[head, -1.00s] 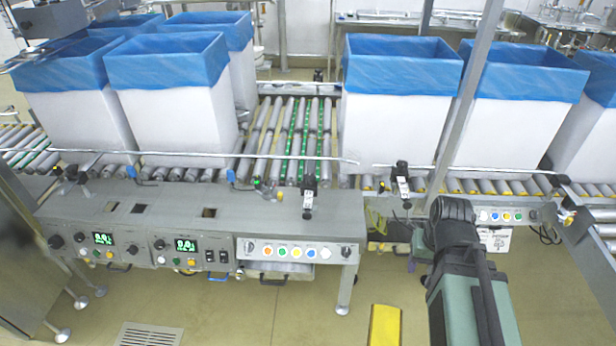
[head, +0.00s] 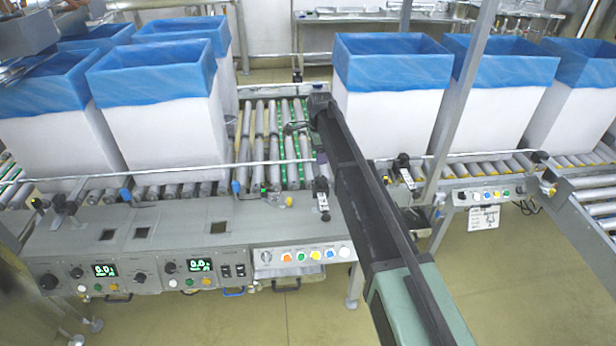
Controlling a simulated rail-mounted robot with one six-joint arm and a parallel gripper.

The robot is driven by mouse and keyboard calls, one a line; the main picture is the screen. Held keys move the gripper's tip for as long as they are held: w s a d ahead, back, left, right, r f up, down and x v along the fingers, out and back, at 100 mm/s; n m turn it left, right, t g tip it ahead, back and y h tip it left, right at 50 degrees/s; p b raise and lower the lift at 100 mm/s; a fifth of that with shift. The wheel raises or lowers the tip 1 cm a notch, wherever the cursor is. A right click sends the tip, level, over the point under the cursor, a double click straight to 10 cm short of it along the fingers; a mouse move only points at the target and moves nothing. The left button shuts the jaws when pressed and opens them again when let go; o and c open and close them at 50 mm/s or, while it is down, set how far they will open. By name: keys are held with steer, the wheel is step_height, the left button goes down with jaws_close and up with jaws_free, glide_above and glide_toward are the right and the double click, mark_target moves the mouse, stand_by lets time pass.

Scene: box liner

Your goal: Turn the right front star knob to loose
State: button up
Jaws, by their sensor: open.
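Dark clamp knobs sit along the front guide rail. One black knob and bracket (head: 403,162) stands right of my arm, and a silver-and-black bracket (head: 321,190) stands just left of it. Another dark clamp (head: 544,160) is at the far right. I cannot tell which is the right front star knob, or how tight any is. My arm reaches up from the bottom right over the gap between the conveyor sections.
White boxes with blue liners (head: 390,100) stand on both sides of the rollers. A grey control bench (head: 170,225) with dials, displays and buttons spans the front left. A slanted metal post (head: 464,95) rises right of my arm. Rollers between the boxes are clear.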

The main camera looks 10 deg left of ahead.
mark_target(321, 178)
steer(key=shift+m, duration=0.5)
steer(key=f+b, duration=0.7)
steer(key=d+f+b, duration=0.1)
steer(key=f+b, duration=0.3)
steer(key=shift+r, duration=0.1)
steer(key=c, duration=0.9)
